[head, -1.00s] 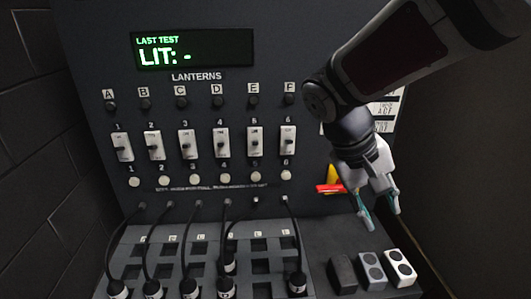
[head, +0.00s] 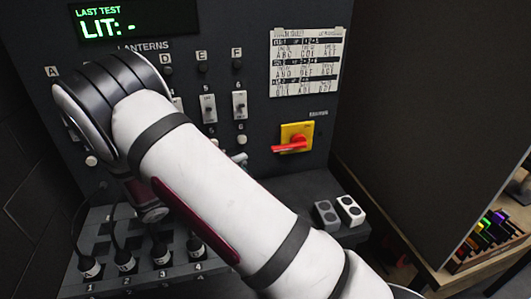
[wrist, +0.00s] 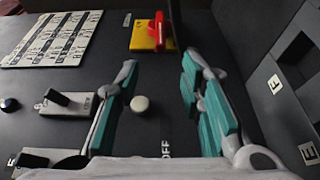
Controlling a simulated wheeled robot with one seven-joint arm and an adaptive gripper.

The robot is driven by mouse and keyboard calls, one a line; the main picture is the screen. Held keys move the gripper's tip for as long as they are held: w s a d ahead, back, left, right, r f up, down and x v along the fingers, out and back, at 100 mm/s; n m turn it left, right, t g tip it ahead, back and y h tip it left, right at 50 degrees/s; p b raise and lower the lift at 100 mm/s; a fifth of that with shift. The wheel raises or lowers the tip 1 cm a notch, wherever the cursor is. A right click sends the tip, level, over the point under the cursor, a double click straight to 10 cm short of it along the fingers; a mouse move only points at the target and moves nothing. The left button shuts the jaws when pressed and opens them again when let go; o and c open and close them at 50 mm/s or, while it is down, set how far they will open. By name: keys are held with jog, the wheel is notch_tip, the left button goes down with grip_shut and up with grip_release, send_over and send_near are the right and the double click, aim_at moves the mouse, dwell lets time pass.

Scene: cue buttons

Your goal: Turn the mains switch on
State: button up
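The mains switch is a red handle (head: 288,148) on a yellow plate (head: 297,134), on the panel right of the lantern switches. In the head view the handle lies near horizontal, pointing left. In the wrist view the red handle (wrist: 158,30) and yellow plate (wrist: 144,40) are at the top, beyond the fingertips. My gripper (wrist: 160,62) is open and empty, its teal-padded fingers apart, with a white round button (wrist: 139,104) on the panel seen between them. In the head view my arm hides most of my gripper. The gripper is apart from the mains switch.
A printed chart (head: 305,62) hangs above the mains switch. Grey and white two-button blocks (head: 350,210) stand on the ledge below. Toggle switches (head: 239,104) and plugged cables (head: 163,255) lie left, partly behind my arm. A side wall (head: 430,110) stands close on the right.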

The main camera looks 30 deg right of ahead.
aim_at(273, 151)
jog(key=d+p, duration=0.1)
jog(key=d, duration=0.3)
jog(key=w+d+p, duration=0.1)
jog(key=d, duration=0.8)
jog(key=shift+w+d+f+p, duration=0.1)
jog(key=shift+w+d+p, duration=0.05)
jog(key=shift+w+p, duration=0.25)
grip_shut()
